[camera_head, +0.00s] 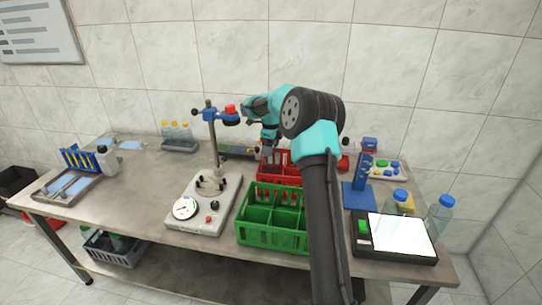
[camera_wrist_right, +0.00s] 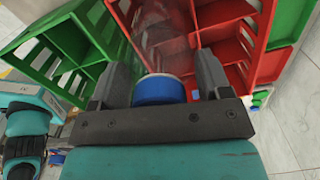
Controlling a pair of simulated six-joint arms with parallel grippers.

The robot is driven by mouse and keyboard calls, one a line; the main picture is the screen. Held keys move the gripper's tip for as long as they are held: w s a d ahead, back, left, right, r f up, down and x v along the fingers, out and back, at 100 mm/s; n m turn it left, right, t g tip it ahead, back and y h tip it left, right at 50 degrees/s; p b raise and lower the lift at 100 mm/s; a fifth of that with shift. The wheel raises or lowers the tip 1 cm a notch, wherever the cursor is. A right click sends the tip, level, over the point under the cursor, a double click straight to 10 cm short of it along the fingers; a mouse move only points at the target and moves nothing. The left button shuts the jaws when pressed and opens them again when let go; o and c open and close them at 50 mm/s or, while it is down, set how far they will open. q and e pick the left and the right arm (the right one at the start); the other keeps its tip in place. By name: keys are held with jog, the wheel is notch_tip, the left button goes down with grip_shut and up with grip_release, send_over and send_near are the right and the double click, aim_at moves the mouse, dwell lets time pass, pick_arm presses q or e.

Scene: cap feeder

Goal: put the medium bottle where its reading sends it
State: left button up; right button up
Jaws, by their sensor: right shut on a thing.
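My right gripper (camera_head: 268,148) points down over the red crate (camera_head: 282,180) at the back middle of the table. In the right wrist view, the gripper (camera_wrist_right: 165,80) is shut on a clear bottle (camera_wrist_right: 163,45) with a blue cap (camera_wrist_right: 159,90). The bottle's body reaches down toward the compartments of the red crate (camera_wrist_right: 268,25); I cannot tell whether it touches the crate's floor. The green divided crate (camera_head: 272,238) stands in front of the red one. My left gripper is not in view.
Two blue-capped bottles (camera_head: 440,213) (camera_head: 397,200) stand by the scale. A stand with dial base (camera_head: 200,205) is left of the green crate. Small yellow-capped bottles (camera_head: 177,133) stand at the back. The left middle tabletop is clear.

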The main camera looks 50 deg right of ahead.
jog(key=shift+f, duration=2.2)
jog(key=o, duration=1.6)
jog(key=shift+o, duration=0.2)
jog(key=shift+r, duration=0.1)
notch_tip(320, 180, up, 12)
jog(key=shift+r, duration=0.1)
